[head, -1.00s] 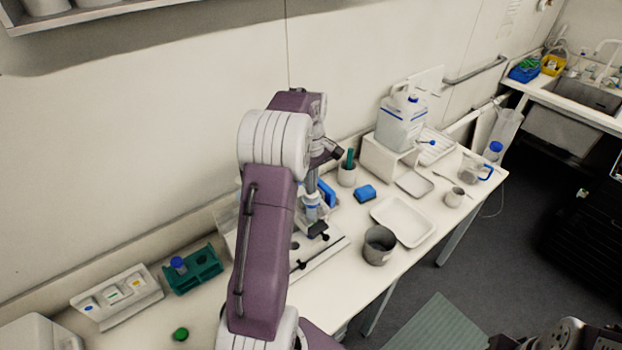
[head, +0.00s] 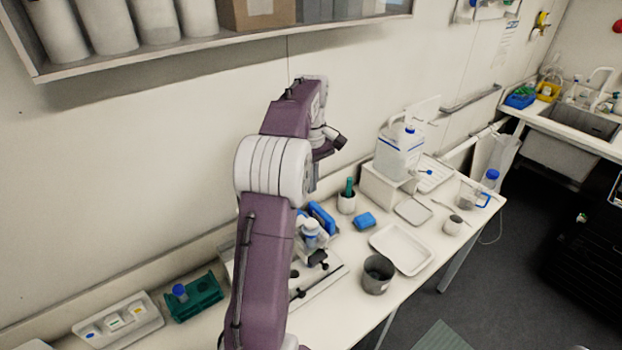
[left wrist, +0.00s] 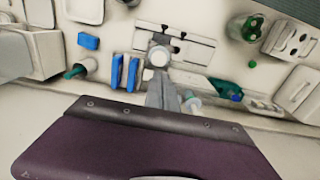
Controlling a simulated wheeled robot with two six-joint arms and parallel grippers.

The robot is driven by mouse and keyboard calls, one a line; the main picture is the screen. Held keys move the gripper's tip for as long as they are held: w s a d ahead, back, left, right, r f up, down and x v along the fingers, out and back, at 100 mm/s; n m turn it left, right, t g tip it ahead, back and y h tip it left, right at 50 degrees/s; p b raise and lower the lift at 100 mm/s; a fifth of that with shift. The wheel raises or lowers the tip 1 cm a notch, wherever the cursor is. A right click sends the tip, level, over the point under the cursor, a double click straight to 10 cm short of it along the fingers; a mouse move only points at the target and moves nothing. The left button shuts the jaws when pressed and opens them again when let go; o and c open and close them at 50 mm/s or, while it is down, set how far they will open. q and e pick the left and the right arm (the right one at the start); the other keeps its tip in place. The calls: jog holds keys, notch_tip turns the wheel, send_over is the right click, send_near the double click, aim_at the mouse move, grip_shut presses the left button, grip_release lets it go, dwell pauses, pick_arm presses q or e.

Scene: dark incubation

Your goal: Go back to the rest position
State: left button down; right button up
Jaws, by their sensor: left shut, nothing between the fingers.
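My left gripper (head: 313,182) is raised above the bench, partly hidden behind my own purple and white arm. It is shut and empty, and in the left wrist view its closed fingers (left wrist: 161,90) point down toward the bench. Below it, a small bottle (head: 312,236) stands upright on a white device (head: 325,280) with dark clamps. The gripper is apart from the bottle. The bottle's pale top (left wrist: 159,56) also shows in the left wrist view. My right gripper is not in view.
A shelf (head: 230,43) hangs on the wall at upper left. A green rack (head: 200,297) stands left of my arm. Right of it are a metal beaker (head: 377,274), a white tray (head: 402,249), a blue block (head: 364,220) and a large jug (head: 398,152). Air above the bench's right part is clear.

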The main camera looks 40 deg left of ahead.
pick_arm(q)
jog(key=shift+r, duration=0.7)
